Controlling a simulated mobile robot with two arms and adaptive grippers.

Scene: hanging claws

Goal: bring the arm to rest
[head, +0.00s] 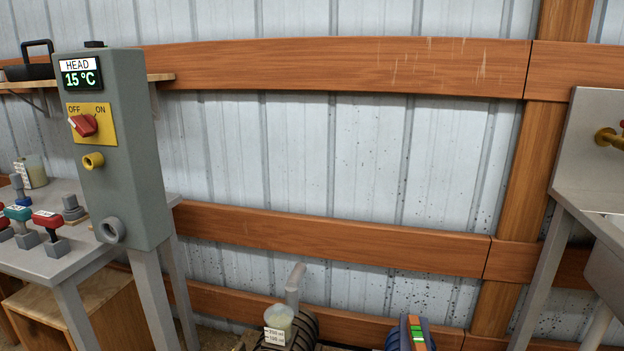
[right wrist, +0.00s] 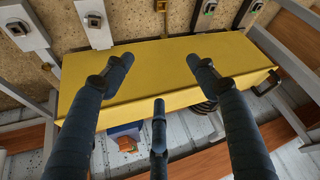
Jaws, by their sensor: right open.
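My right gripper (right wrist: 159,65) shows in the right wrist view, its dark fingers spread wide with nothing between them. Beyond the fingers is a long yellow box-like body (right wrist: 170,75); I cannot tell whether a finger touches it. Neither gripper shows in the head view, and my left gripper is in no view.
A grey control box (head: 120,150) reading 15 °C stands at the left, by a table (head: 30,260) with coloured-top tools. A sink unit (head: 590,160) stands at the right. A measuring cup (head: 278,325) is low in the middle. The wall between is clear.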

